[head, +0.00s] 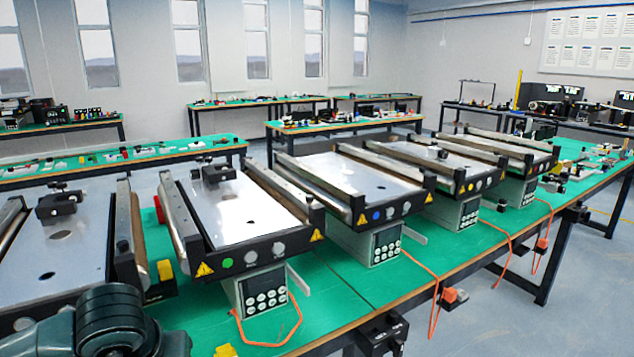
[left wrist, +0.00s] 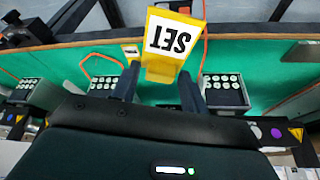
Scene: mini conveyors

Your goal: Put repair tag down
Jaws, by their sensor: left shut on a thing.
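In the left wrist view my left gripper (left wrist: 160,74) is shut on a yellow tag (left wrist: 162,67) with a white label that reads "SET" upside down in the picture. The tag stands out beyond the two dark fingertips. Beneath it in the picture is the green table top (left wrist: 75,65), with a table edge behind; I cannot tell whether the tag touches the table. In the head view only a dark part of my own arm shows at the bottom left, and the left gripper is not visible there. My right gripper is in neither view.
Several mini conveyors, such as this one (head: 240,208), stand in a row on the green table (head: 330,302). Keypad boxes (head: 263,293) hang at their front ends. Orange cables (head: 280,338) run over the table's front edge. A small yellow piece (head: 225,351) shows at the bottom edge.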

